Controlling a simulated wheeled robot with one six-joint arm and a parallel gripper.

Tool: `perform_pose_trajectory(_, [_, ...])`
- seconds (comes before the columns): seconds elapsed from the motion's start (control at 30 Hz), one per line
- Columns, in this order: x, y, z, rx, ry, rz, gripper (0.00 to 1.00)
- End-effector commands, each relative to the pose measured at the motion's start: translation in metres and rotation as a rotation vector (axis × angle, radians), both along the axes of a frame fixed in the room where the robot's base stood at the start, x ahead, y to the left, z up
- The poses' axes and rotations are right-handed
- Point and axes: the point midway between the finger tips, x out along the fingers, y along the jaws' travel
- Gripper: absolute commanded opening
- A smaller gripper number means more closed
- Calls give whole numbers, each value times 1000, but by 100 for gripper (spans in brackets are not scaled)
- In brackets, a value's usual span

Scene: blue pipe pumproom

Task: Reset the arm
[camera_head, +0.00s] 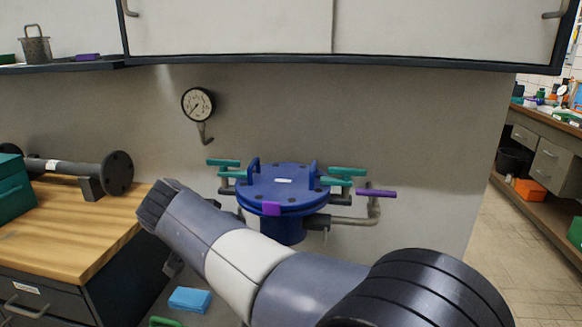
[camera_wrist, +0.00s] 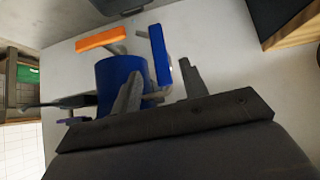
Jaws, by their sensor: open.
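My arm crosses the lower middle of the head view, from the lower right up to the left, in front of the blue flanged vessel (camera_head: 283,190). In that view my gripper is mostly hidden behind and below the arm's far end. In the wrist view my gripper (camera_wrist: 160,86) shows two grey fingers set apart with nothing held between them. Beyond the fingers is a blue cylinder (camera_wrist: 118,78) with an orange handle (camera_wrist: 103,38) and a blue handle (camera_wrist: 160,55). The left finger overlaps the cylinder in the picture; I cannot tell whether they touch.
The vessel has teal handles (camera_head: 347,171) and a purple handle (camera_head: 376,194). A pressure gauge (camera_head: 198,104) is on the wall. A wooden workbench (camera_head: 80,222) with a flanged pipe (camera_head: 70,168) stands left. A blue box (camera_head: 190,299) lies low. Open floor (camera_head: 500,250) is at right.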

Motion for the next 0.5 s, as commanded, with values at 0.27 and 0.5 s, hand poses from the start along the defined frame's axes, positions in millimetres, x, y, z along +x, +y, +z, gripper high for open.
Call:
perform_pose_trajectory(0.27, [38, -5, -40, -2, 1, -2, 42])
perform_pose_trajectory(0.5, [58, -7, -58, 1, 0, -1, 42])
